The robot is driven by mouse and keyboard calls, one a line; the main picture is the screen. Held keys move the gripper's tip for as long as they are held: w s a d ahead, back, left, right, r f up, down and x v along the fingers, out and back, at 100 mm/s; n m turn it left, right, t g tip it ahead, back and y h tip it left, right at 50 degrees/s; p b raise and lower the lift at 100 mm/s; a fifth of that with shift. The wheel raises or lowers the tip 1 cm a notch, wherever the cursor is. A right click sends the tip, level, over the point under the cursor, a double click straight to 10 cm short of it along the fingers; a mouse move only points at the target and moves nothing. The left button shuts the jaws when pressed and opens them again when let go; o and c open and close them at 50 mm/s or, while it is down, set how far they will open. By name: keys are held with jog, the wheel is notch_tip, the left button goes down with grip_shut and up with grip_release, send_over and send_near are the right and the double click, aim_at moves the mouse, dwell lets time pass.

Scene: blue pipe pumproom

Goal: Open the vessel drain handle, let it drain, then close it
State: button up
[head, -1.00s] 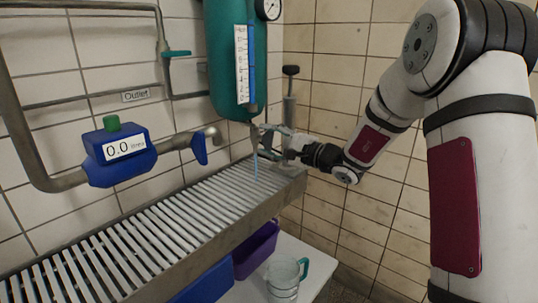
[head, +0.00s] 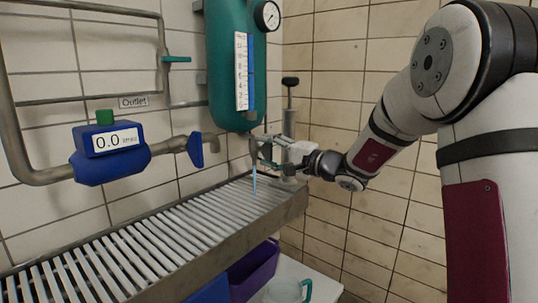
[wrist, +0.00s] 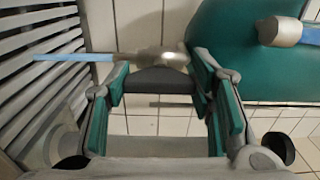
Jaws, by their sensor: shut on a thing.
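The green vessel (head: 225,75) hangs on the wall in the head view, and its rounded end shows in the wrist view (wrist: 240,50). Beneath it, a metal drain outlet (wrist: 158,57) lets out a thin blue stream (head: 254,180). The stream falls onto the slatted grate and shows in the wrist view (wrist: 75,57). My gripper (head: 260,150) is at the drain just under the vessel. In the wrist view, its green-padded fingers (wrist: 162,84) are shut on the dark drain handle (wrist: 160,80).
The slatted grate (head: 130,250) runs along the wall below. A blue meter (head: 112,155) reads 0.0 beside an outlet pipe with a blue handle (head: 196,150). A pump with a black knob (head: 290,81) stands behind my gripper. A purple bin (head: 252,272) and a clear jug (head: 285,291) are below.

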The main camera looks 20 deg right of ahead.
jog(key=o, duration=1.2)
jog(key=v, duration=1.2)
jog(key=shift+a, duration=0.1)
